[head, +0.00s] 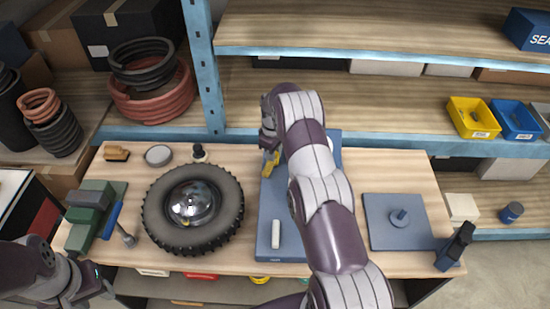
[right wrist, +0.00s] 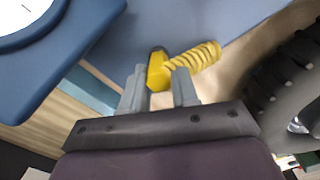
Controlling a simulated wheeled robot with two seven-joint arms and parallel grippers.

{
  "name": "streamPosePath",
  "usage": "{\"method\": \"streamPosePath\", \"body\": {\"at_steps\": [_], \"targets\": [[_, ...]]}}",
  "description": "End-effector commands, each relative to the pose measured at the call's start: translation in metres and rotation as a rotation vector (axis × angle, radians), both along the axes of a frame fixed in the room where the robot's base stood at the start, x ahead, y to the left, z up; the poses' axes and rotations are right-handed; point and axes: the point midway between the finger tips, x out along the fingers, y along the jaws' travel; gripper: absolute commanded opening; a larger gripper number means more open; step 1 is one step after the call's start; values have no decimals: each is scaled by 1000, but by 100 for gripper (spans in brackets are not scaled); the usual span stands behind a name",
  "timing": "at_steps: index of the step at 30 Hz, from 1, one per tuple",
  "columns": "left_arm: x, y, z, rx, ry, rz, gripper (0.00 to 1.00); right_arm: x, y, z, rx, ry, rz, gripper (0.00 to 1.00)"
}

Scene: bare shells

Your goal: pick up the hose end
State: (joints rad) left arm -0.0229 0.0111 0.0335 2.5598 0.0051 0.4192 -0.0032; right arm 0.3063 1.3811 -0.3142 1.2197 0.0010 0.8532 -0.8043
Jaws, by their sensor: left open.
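The hose end is a yellow block-shaped fitting (right wrist: 158,74) with a coiled yellow hose (right wrist: 200,57) running off to the right in the right wrist view. In the head view the yellow piece (head: 273,161) shows at the blue panel (head: 265,215) on the bench, partly hidden by my right arm. My right gripper (right wrist: 160,84) is open, its two grey fingers on either side of the fitting in the picture, with gaps visible; I cannot tell the depth between them. It also shows in the head view (head: 269,150). My left gripper (head: 100,288) is open and empty at the lower left.
A black tyre (head: 160,222) with a shiny hub lies left of the panel. A blue plate with a peg (head: 385,235) is at the right. Shelves with yellow and blue bins (head: 473,118) stand behind.

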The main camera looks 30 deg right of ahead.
Motion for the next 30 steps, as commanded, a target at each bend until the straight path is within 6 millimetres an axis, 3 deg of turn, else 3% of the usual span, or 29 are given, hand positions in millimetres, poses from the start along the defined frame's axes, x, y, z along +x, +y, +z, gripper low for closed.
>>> {"method": "streamPosePath", "body": {"at_steps": [11,19,30], "targets": [[0,0,-4,0,0,0,43,0,-1,1,-1,2,0,0],[0,0,-33,0,0,0,43,0,-1,36,-2,-3,0,0],[0,0,-70,0,0,0,43,-79,-40,88,-2,-1,-3,0]]}}
